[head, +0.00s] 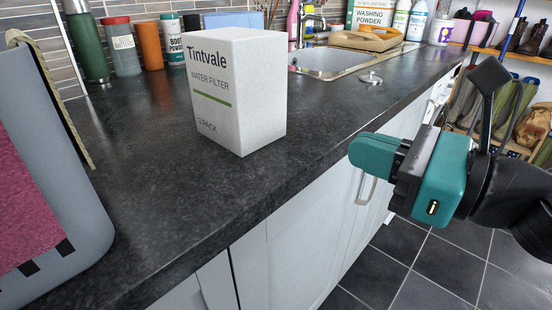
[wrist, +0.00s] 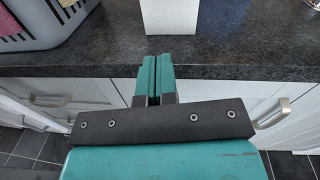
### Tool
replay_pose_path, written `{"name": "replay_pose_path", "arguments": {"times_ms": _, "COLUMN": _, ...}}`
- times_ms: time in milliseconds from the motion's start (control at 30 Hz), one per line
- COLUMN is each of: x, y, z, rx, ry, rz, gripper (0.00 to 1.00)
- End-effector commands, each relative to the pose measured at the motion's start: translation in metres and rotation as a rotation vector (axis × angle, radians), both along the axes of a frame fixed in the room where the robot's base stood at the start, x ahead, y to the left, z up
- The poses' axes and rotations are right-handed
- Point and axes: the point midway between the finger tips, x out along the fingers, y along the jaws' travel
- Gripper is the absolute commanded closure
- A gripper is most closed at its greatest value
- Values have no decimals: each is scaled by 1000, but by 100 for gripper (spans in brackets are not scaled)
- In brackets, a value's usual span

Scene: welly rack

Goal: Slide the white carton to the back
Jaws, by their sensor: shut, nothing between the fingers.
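The white carton (head: 238,90), printed "Tintvale Water Filter", stands upright near the front edge of the dark worktop (head: 140,190). In the wrist view the lower part of the carton (wrist: 170,17) shows at the top, straight beyond my fingertips; its top is out of that view. My gripper (head: 372,155) is shut and empty. It is in front of the worktop's front edge, to the right of the carton in the head view, and apart from it. In the wrist view the closed fingers (wrist: 154,78) point at the worktop edge.
A grey basket (head: 50,170) with pink cloth stands at the left. Several bottles and tubs, including a boot powder tub (head: 172,42), line the back wall behind the carton. A sink (head: 335,62) and plug (head: 370,78) are to the right. Worktop between carton and basket is clear.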

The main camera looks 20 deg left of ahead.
Motion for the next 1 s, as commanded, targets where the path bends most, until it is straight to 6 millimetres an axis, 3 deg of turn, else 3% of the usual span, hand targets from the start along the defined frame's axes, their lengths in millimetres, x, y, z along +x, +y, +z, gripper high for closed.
{"name": "replay_pose_path", "arguments": {"times_ms": 100, "x": 7, "y": 1, "z": -5, "rx": 55, "ry": 83, "rz": -31, "gripper": 100}}
{"name": "replay_pose_path", "arguments": {"times_ms": 433, "x": 14, "y": 24, "z": 3, "rx": 58, "ry": 99, "rz": -33, "gripper": 100}}
{"name": "replay_pose_path", "arguments": {"times_ms": 800, "x": 39, "y": 98, "z": 1, "rx": 59, "ry": 84, "rz": -31, "gripper": 100}}
{"name": "replay_pose_path", "arguments": {"times_ms": 1000, "x": 48, "y": 123, "z": -1, "rx": 59, "ry": 86, "rz": -32, "gripper": 100}}
